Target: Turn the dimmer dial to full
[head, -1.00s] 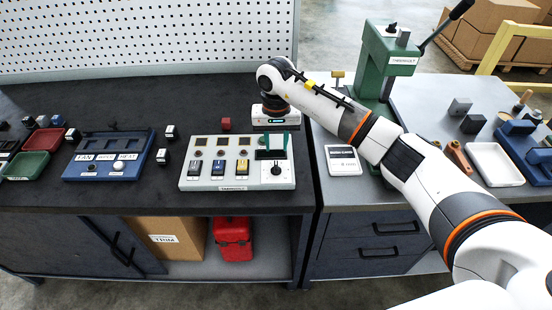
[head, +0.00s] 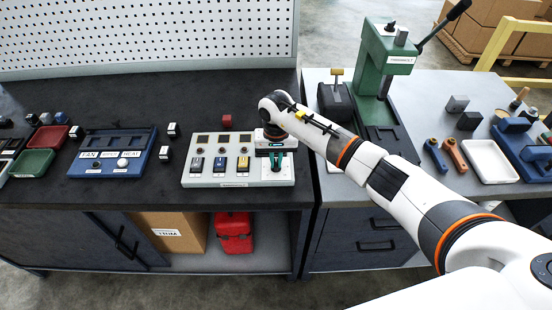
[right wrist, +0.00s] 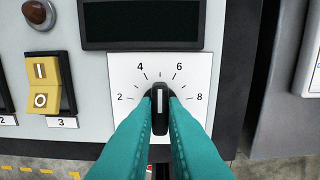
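The dimmer dial is a black knob (right wrist: 160,103) with a white line, on a white plate (right wrist: 188,68) marked 2, 4, 6 and 8 in the right wrist view. Its line points straight up, between 4 and 6. The dial sits at the right end of the pale control panel (head: 208,182) in the head view, where my gripper hides it. My right gripper (right wrist: 161,100) has its teal fingertips on both sides of the knob, apparently touching it; it also shows in the head view (head: 277,163). My left gripper is not in view.
A yellow rocker switch (right wrist: 45,84) and a dark display (right wrist: 142,24) lie near the dial. A blue panel (head: 100,171) stands to the left and a red block (head: 227,120) behind. A green press (head: 378,70) stands on the grey bench to the right.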

